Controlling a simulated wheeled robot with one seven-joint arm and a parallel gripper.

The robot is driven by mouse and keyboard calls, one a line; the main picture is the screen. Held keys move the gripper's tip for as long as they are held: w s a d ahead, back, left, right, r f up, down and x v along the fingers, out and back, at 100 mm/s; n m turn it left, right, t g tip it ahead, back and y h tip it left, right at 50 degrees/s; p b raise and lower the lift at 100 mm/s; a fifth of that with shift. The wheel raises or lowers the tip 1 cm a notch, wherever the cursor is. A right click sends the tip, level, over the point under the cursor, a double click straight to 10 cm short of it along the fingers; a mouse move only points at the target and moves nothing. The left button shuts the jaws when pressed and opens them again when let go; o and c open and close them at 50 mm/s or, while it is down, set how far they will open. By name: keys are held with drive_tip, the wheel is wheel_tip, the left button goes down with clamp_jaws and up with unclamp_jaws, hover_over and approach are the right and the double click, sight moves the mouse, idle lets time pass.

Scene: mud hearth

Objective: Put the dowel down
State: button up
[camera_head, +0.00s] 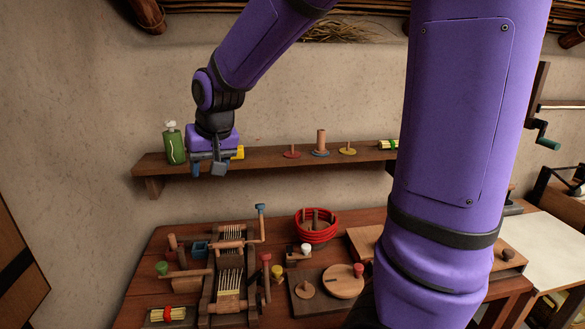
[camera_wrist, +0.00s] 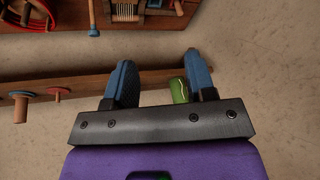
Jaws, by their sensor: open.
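A short, thick wooden dowel (camera_head: 321,139) stands upright on a blue-rimmed disc on the wall shelf (camera_head: 270,160). What seems to be the same dowel shows at the left of the wrist view (camera_wrist: 20,108). My gripper (camera_head: 210,170) is at the shelf's left part, well left of the dowel. Its two blue fingers (camera_wrist: 162,72) are spread apart, with nothing held between them. Which wooden piece the task means is not certain, as several similar ones are in view.
A green bottle (camera_head: 174,146) stands close to the left of my gripper. Small pegs on a red disc (camera_head: 292,152) and a yellow disc (camera_head: 348,149) flank the dowel. The workbench (camera_head: 140,285) below is crowded, with a red basket (camera_head: 316,232) and a wooden crank device (camera_head: 229,285).

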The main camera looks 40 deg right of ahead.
drive_tip(key=s+d+r+n, duration=0.1)
drive_tip(key=s+r, duration=0.2)
drive_tip(key=s, duration=0.9)
drive_tip(key=s+d+r+n, duration=0.1)
drive_tip(key=s+r, duration=0.2)
drive_tip(key=s, duration=0.9)
drive_tip(key=shift+d+r+t, duration=0.2)
drive_tip(key=shift+r+t, duration=0.05)
drive_tip(key=shift+t, duration=0.15)
idle(0.6)
